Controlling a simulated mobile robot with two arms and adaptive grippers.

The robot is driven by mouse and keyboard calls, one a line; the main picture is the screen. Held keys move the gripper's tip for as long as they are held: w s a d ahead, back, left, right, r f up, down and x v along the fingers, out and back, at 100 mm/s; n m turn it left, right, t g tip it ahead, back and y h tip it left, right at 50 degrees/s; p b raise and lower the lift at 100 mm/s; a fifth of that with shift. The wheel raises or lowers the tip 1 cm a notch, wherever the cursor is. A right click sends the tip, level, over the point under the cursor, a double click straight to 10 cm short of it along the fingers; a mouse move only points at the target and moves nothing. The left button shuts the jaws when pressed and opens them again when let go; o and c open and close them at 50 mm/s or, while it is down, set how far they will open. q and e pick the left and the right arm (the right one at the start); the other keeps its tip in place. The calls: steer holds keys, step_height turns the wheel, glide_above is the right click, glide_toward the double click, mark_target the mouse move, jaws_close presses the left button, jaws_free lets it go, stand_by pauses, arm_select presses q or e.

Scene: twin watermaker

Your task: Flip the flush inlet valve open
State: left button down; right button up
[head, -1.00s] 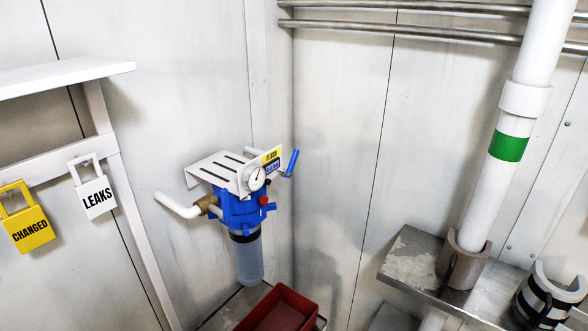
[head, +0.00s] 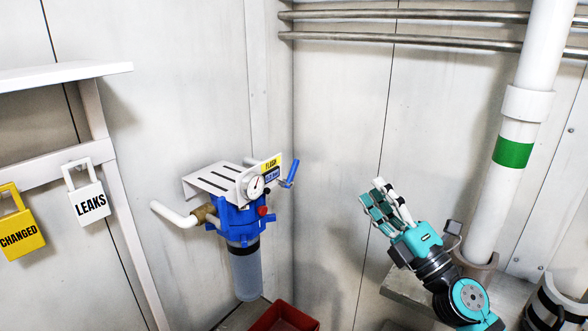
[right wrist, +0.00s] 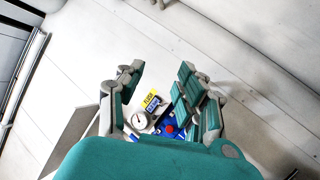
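The flush valve's blue lever (head: 290,173) stands tilted up beside the yellow-and-blue FLUSH label (head: 271,167), at the right side of the filter unit. The unit has a blue head (head: 240,216), a round gauge (head: 256,186) and a red knob (head: 263,211). My right gripper (head: 376,192) is open and empty, to the right of the lever and apart from it. In the right wrist view, the gauge (right wrist: 139,120), label (right wrist: 151,101) and red knob (right wrist: 169,129) show between its spread fingers; a finger may partly cover the lever. My left gripper is not in view.
A white bracket plate (head: 220,182) covers the unit's top, and a white pipe (head: 172,214) leaves its left side. A red bin (head: 284,318) sits below. A white vertical pipe (head: 497,190) stands at right. Open air lies between the lever and my right gripper.

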mark_target(296, 169)
steer(key=w+a+n+g+p, duration=0.1)
steer(key=w+a+n+g, duration=0.2)
steer(key=w+a+n, duration=0.1)
steer(key=w+a+n+g+y+p, duration=0.1)
steer(key=w+a+n+g, duration=0.2)
steer(key=a, duration=0.3)
steer(key=w+a+n+g+p, duration=0.1)
steer(key=w+a+n+g, duration=0.2)
steer(key=w+a+n, duration=0.2)
steer(key=shift+w+a+f+n, duration=0.3)
steer(key=shift+w+f+n, duration=0.1)
steer(key=shift+w, duration=0.15)
jaws_close()
steer(key=shift+p, duration=0.3)
